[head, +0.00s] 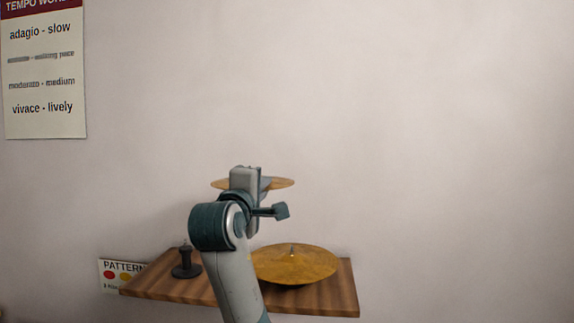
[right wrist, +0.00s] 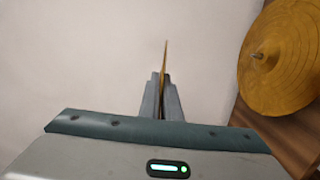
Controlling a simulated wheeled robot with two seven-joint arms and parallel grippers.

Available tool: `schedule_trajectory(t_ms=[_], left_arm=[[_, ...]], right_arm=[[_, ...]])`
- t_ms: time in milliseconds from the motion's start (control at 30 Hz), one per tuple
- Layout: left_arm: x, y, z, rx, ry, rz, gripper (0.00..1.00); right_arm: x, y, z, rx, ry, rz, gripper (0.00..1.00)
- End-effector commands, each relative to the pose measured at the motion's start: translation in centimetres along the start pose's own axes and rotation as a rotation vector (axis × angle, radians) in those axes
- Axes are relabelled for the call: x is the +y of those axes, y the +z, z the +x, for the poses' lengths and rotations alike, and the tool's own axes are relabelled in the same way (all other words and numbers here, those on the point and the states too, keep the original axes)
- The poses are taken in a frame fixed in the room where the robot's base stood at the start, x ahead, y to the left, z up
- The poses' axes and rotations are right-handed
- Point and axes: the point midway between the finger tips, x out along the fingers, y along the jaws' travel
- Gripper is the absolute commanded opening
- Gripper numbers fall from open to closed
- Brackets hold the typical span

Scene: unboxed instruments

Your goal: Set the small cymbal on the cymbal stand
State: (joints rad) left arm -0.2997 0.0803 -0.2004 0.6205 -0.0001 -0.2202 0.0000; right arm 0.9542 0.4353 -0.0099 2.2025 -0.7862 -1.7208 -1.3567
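The small cymbal (head: 282,183) is a thin golden disc, held nearly level above the wooden shelf. My right gripper (head: 250,182) is shut on its edge; the hand hides the cymbal's middle in the head view. In the right wrist view the cymbal (right wrist: 165,58) shows edge-on as a thin line between the fingers (right wrist: 163,92). The black cymbal stand (head: 186,264), with a round base and upright pin, is on the left of the shelf, bare, lower than and to the left of the held cymbal. My left gripper is not in view.
A larger golden cymbal (head: 300,264) with a pin at its centre sits at the right of the wooden shelf (head: 345,290); it also shows in the right wrist view (right wrist: 285,60). A pattern card (head: 112,275) is at the shelf's left end.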

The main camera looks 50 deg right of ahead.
Motion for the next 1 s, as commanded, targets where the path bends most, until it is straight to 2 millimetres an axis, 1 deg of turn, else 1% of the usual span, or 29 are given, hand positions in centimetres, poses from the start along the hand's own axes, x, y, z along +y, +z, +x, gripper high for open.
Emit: schedule_trajectory(t_ms=[33,200,433,600,733,867,1000], left_arm=[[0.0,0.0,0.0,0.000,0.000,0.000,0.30],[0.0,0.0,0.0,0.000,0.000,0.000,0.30],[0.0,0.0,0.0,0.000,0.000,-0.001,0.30],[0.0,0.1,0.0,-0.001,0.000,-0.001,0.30],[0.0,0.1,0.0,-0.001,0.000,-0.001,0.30],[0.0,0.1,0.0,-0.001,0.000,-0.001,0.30],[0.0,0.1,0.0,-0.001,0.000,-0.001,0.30]], right_arm=[[-1.8,-1.0,-0.5,0.053,-0.006,-0.001,0.00],[-7.4,-4.2,-2.3,0.248,-0.022,0.011,0.00],[-14.0,-6.9,-5.4,0.485,-0.040,0.028,0.00],[-18.4,-8.1,-8.2,0.647,-0.054,0.040,0.00],[-21.6,-8.6,-10.4,0.766,-0.064,0.049,0.00],[-24.8,-8.8,-12.9,0.884,-0.075,0.057,0.00],[-28.1,-8.6,-15.9,1.011,-0.086,0.066,0.00]])
